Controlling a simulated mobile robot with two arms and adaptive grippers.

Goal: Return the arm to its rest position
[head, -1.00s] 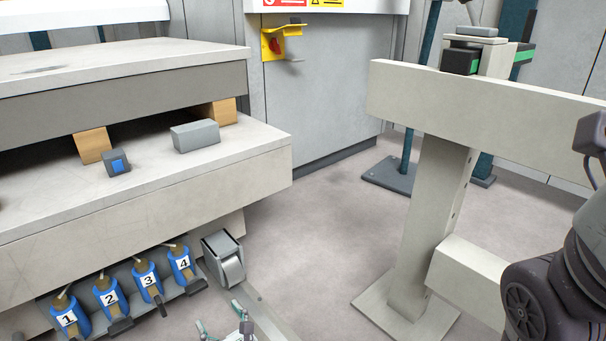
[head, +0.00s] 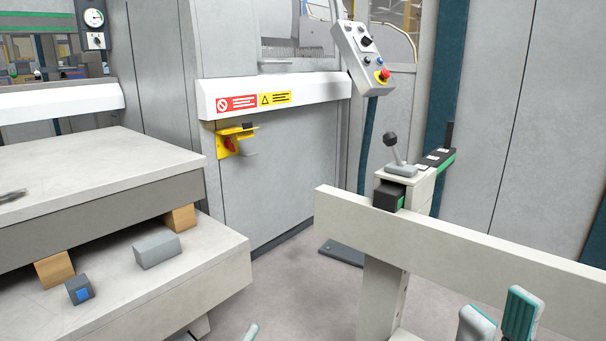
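My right gripper (head: 500,318) shows at the bottom right, in front of the pale rail. Its two grey and teal fingertips point up, side by side. Nothing shows held between them, but the lower part is cut off and the opening is unclear. A single pale teal fingertip (head: 251,332) shows at the bottom edge left of centre, likely of my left gripper. The rest of that gripper is out of frame.
A pale rail (head: 470,250) on a post crosses the right side, with a lever box (head: 408,185) on it. A control pendant (head: 362,58) hangs above. Stacked slabs (head: 110,160) with wooden spacers (head: 180,219) and a grey block (head: 157,251) stand left. Floor between is clear.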

